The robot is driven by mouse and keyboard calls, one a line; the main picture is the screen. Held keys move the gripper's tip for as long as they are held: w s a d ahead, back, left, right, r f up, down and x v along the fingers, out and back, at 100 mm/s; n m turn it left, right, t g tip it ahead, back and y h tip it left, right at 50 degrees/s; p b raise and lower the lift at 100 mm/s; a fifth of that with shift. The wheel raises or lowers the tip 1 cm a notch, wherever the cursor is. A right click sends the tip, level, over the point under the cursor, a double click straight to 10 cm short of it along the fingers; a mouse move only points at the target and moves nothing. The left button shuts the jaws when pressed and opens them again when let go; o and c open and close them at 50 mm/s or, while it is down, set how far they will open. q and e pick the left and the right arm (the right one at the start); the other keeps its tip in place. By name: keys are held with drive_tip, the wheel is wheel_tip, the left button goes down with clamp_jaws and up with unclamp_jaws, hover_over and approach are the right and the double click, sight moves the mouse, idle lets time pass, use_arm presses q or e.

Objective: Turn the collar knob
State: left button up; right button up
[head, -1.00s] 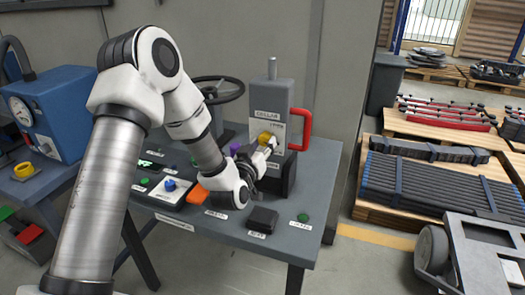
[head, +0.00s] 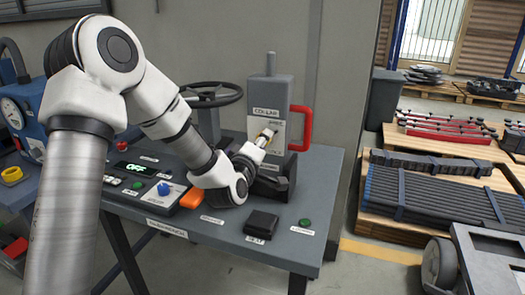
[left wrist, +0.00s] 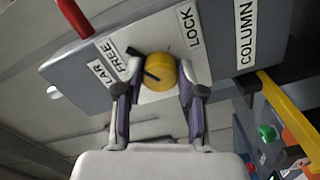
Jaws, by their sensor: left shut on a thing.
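The yellow collar knob (left wrist: 161,70) sits on the front of the grey collar box (head: 275,92), between labels FREE (left wrist: 118,68) and LOCK (left wrist: 187,26). A dark bar on the knob lies towards the FREE label. My left gripper (left wrist: 156,88) is shut on the knob, one finger on each side. In the head view, the left gripper (head: 265,138) reaches the box front and partly hides the knob. The right gripper is in neither view.
A red handle (head: 306,128) juts from the box's right side. A black handwheel (head: 213,95) stands at left. On the table are a display reading OFF (head: 137,169), a blue button (head: 164,188), an orange part (head: 197,200), a black block (head: 262,222) and a green button (head: 305,223).

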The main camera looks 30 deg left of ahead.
use_arm(q)
drive_tip(key=shift+n+b, duration=0.65)
drive_tip(key=shift+n, duration=0.45)
drive_tip(key=o, duration=1.1)
drive_tip(key=shift+o, duration=0.2)
drive_tip(key=shift+s, duration=0.15)
drive_tip(key=v, duration=0.7)
drive_tip(key=shift+s, duration=0.15)
